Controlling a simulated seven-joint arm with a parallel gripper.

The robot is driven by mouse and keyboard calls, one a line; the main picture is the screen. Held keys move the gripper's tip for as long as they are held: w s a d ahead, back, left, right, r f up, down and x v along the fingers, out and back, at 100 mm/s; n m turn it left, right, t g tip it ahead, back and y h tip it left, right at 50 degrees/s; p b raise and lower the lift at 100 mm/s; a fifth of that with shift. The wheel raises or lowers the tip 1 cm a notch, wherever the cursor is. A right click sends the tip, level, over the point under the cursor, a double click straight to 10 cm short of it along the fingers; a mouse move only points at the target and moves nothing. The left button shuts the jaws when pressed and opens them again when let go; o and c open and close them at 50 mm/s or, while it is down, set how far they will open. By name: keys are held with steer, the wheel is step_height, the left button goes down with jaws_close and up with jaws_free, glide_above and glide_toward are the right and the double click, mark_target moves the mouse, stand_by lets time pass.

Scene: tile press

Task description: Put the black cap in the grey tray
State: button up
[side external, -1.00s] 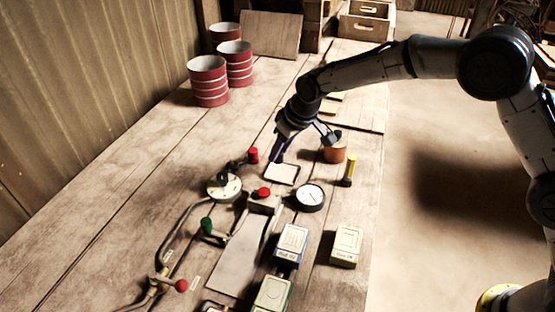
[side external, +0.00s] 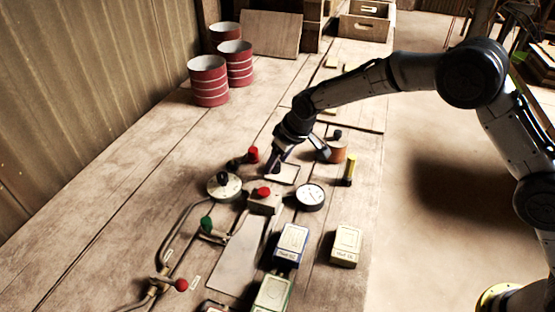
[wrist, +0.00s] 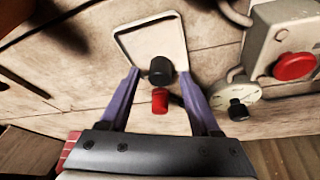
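The black cap (wrist: 161,70) stands between my two purple fingers in the wrist view, with a gap on each side. It shows over the near edge of the shallow grey tray (wrist: 150,38); a dark shape at the tray's left part in the side view looks like the cap, partly hidden by a finger. The tray (side external: 290,180) lies flat on the bench. My gripper (wrist: 159,74) is open, its fingers pointing down close over the tray; it also shows in the side view (side external: 297,162).
A red cylinder (side external: 253,155) stands left of the tray. A copper cup (side external: 337,152) and a yellow-handled tool (side external: 348,170) are at right. A gauge (side external: 310,197), a red-button box (side external: 264,203) and a dial with a black knob (side external: 224,187) are near. Boxes crowd the front.

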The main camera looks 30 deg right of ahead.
steer(key=v, duration=1.2)
steer(key=shift+r, duration=0.15)
steer(key=s+d+r+m+t, duration=0.1)
steer(key=s+d+r, duration=0.55)
steer(key=s, duration=0.25)
steer(key=s+d+r+m, duration=0.1)
steer(key=s+d+r, duration=0.4)
steer(key=s+d, duration=0.3)
steer(key=s+d+f+m+h, duration=0.1)
steer(key=s+d+f, duration=0.1)
steer(key=s, duration=0.7)
steer(key=s+d+f+m, duration=0.1)
steer(key=s+d+f, duration=0.1)
steer(key=s, duration=0.8)
steer(key=shift+s+d+h, duration=0.25)
steer(key=shift+d+h, duration=0.15)
steer(key=shift+d, duration=0.4)
